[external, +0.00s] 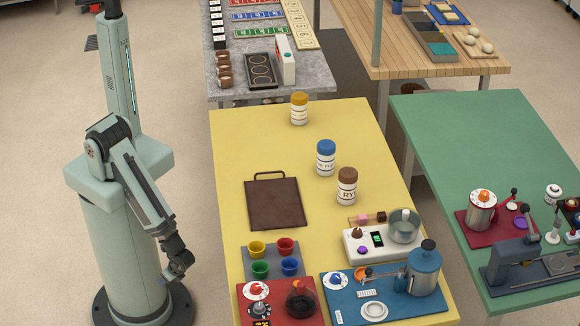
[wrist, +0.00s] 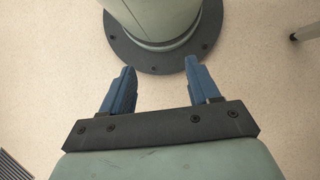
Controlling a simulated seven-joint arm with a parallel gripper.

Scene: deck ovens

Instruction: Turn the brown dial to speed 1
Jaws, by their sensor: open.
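A brown dial (external: 357,232) sits on the left part of a white appliance (external: 354,246) at the right side of the yellow table in the external view. A small dark display with green marks (external: 377,239) and a purple button (external: 362,250) are beside it. A grey metal bowl (external: 405,228) stands on the appliance's right end. The dial's setting is too small to read. My gripper (external: 177,277) hangs beside my base, left of the table and far from the dial. In the wrist view my gripper (wrist: 161,66) is open and empty, its two blue fingers apart above the floor.
A red unit (external: 272,322) and a blue unit with a metal pot (external: 424,270) stand in front of the white appliance. Coloured cups (external: 260,268), a brown board (external: 274,204) and capped jars (external: 347,187) share the table. The yellow table's (external: 240,140) back left is clear.

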